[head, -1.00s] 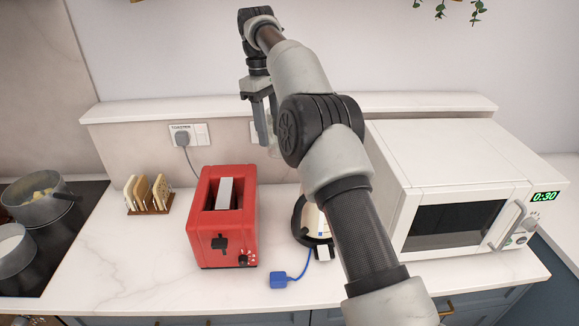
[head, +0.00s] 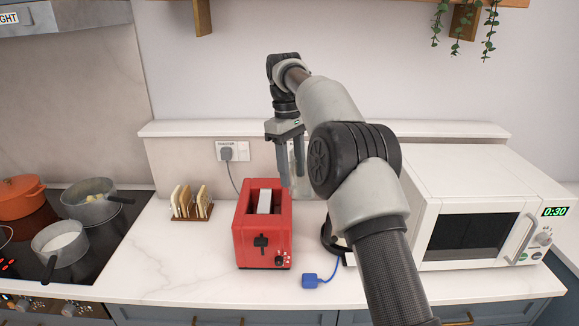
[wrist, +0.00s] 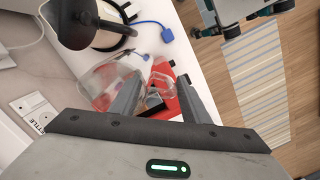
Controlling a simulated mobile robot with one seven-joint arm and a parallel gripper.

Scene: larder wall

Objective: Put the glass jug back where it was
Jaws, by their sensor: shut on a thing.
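My gripper (head: 291,178) hangs above the counter, behind and right of the red toaster in the head view. Its fingers point down and are shut on the clear glass jug (wrist: 103,78). The jug is hard to make out in the head view, where only a faint pale shape shows by the fingers. In the wrist view my gripper (wrist: 160,92) has clear glass between and left of its fingers.
The red toaster (head: 245,242) stands just in front of my gripper. A toast rack (head: 190,205) is to its left, the microwave (head: 425,232) to the right. A blue plug (head: 310,281) lies on a cord at the front. Pans stand on the hob (head: 95,252).

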